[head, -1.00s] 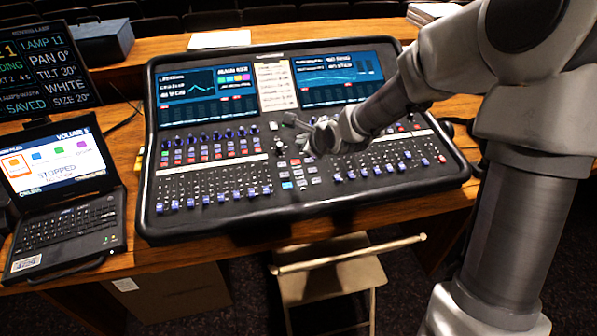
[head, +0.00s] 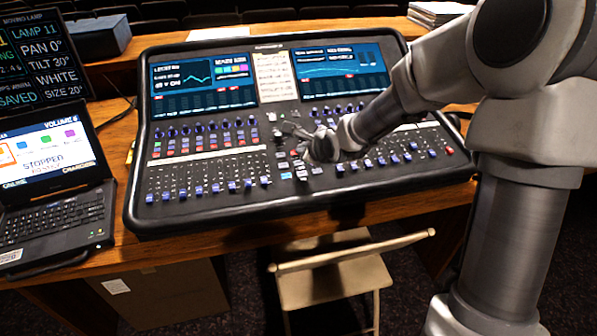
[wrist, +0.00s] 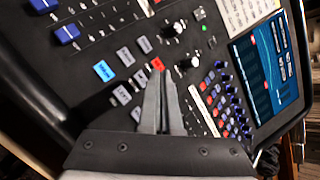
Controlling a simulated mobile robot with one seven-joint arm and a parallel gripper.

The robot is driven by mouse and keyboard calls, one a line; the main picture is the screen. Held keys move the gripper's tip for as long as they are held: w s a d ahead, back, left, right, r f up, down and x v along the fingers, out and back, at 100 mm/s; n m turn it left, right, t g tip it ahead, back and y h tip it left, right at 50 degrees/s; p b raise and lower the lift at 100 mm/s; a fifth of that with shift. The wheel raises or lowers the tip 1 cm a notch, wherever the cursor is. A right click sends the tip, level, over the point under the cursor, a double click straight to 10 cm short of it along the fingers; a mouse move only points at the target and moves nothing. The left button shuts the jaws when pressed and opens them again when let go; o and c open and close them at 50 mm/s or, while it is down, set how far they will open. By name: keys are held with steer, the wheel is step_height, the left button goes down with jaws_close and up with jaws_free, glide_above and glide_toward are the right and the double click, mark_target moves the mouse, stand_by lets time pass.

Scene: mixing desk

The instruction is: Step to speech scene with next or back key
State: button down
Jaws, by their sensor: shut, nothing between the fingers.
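The mixing desk (head: 225,215) lies across the wooden table in the head view. My gripper (head: 288,129) is over its middle key section, with its fingers shut and empty. In the wrist view, the shut fingertips (wrist: 163,82) are close to a small red key (wrist: 157,64); I cannot tell whether they touch it. A lit blue key (wrist: 104,71) and several grey keys (wrist: 125,56) are beside it, their labels too small to read surely. A cream list panel (head: 272,77), possibly the scene list, stands between two screens; its text is unreadable.
Knobs (wrist: 172,30) and fader rows (head: 205,183) surround the keys. A laptop (head: 55,220) reading "STOPPED" and a dark lamp display (head: 45,65) are at the left. A folding chair (head: 330,285) stands in front. Papers (head: 437,14) lie at the back right.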

steer(key=shift+w+f, duration=0.1)
steer(key=shift+f, duration=0.7)
stand_by(1.4)
steer(key=shift+f+b, duration=0.4)
steer(key=shift+f, duration=0.05)
steer(key=shift+w+f, duration=0.1)
steer(key=shift+f, duration=0.25)
stand_by(0.4)
steer(key=shift+r, duration=0.1)
steer(key=shift+r+p, duration=0.7)
steer(key=r+p, duration=0.4)
steer(key=r, duration=0.1)
steer(key=shift+s+p, duration=0.35)
stand_by(3.0)
